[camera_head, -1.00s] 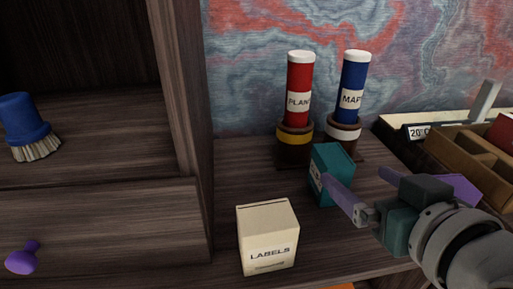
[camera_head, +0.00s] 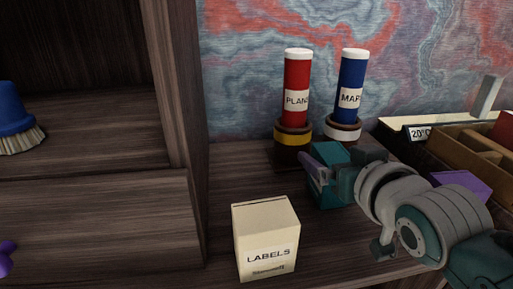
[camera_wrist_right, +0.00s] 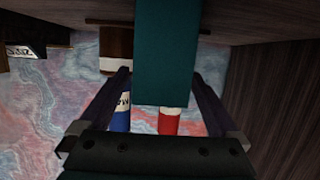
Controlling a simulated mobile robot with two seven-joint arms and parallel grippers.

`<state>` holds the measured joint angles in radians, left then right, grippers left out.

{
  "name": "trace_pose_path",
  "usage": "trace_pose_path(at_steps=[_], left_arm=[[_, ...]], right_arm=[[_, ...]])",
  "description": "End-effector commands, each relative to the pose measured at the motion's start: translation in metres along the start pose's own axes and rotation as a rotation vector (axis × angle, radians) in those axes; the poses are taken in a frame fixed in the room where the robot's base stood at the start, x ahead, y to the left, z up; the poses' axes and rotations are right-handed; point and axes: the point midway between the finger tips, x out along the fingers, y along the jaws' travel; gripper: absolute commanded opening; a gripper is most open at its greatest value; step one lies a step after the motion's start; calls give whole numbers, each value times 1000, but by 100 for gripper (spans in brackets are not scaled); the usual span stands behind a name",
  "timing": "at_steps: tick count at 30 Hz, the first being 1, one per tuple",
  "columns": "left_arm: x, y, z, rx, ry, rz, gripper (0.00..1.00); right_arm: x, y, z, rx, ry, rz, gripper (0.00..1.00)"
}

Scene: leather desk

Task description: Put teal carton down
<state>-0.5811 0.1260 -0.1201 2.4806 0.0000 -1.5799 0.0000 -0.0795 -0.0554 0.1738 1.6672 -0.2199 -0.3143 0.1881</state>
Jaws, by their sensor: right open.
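The teal carton (camera_head: 322,196) stands on the dark wooden desk, in front of the red and blue tubes and behind the cream LABELS box. My right gripper (camera_head: 326,166) is at the carton, with its fingers spread and its body partly hiding the carton. In the right wrist view the teal carton (camera_wrist_right: 165,55) lies between the two open fingers of the right gripper (camera_wrist_right: 165,85). A gap shows beside each finger there.
The LABELS box (camera_head: 266,240) stands close in front. The red tube (camera_head: 297,95) and blue tube (camera_head: 350,90) stand in holders behind. A wooden organizer (camera_head: 455,150) and a purple item (camera_head: 461,186) are to the right. A shelf with a blue brush (camera_head: 14,115) is left.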

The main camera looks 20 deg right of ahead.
Motion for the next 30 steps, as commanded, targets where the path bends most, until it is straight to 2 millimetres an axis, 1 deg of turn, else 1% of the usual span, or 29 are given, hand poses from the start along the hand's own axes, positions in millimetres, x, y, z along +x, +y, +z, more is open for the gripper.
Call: trace_pose_path(at_steps=[3, 4, 27, 30], left_arm=[[0, 0, 0, 0, 0, 0, 50], [0, 0, 0, 0, 0, 0, 50], [0, 2, -1, -10, 2, 7, 50], [0, 2, -1, -9, 2, 7, 50]], right_arm=[[0, 0, 0, 0, 0, 0, 98], [0, 0, 0, 0, 0, 0, 95], [-1, 0, 0, 0, 1, -1, 9], [-1, 0, -1, 0, 2, -1, 0]])
